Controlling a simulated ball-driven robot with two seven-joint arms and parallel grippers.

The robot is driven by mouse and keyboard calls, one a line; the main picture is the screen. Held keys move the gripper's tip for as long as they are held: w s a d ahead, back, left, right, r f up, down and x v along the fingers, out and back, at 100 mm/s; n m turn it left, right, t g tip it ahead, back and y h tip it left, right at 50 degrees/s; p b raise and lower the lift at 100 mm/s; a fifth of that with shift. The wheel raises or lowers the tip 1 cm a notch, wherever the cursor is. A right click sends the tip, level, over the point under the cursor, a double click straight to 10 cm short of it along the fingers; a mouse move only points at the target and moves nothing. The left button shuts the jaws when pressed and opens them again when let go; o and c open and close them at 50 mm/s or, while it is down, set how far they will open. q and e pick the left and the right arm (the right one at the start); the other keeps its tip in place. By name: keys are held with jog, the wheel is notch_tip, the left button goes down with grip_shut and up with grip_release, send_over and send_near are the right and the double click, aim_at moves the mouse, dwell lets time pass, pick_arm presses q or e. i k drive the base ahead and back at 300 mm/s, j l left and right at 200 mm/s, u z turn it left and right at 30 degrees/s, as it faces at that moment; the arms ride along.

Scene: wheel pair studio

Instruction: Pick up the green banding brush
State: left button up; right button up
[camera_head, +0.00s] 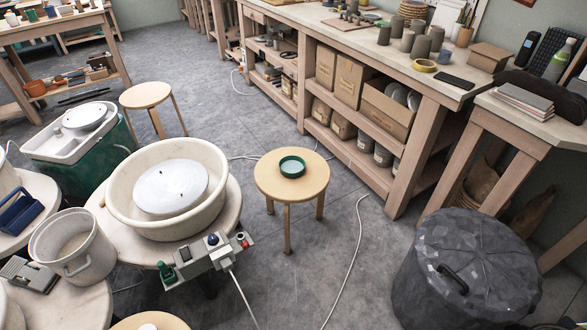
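A small dark green upright object (167,273) stands at the left end of the grey box on the front edge of the pottery wheel. It has a narrow top and a wider lower part. It may be the green banding brush, but it is too small to tell. A blue-topped object (213,240) and a red-ended object (243,240) are further right along the same box. Neither of my grippers is in view.
The wheel's cream basin (208,216) rises behind the box. A wooden stool (311,186) with a green dish (292,167) stands to its right. A white bucket (82,262) is left, a black lidded bin (490,262) right. A cable crosses the open floor (330,245).

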aim_at(163, 267)
jog(key=u, duration=1.25)
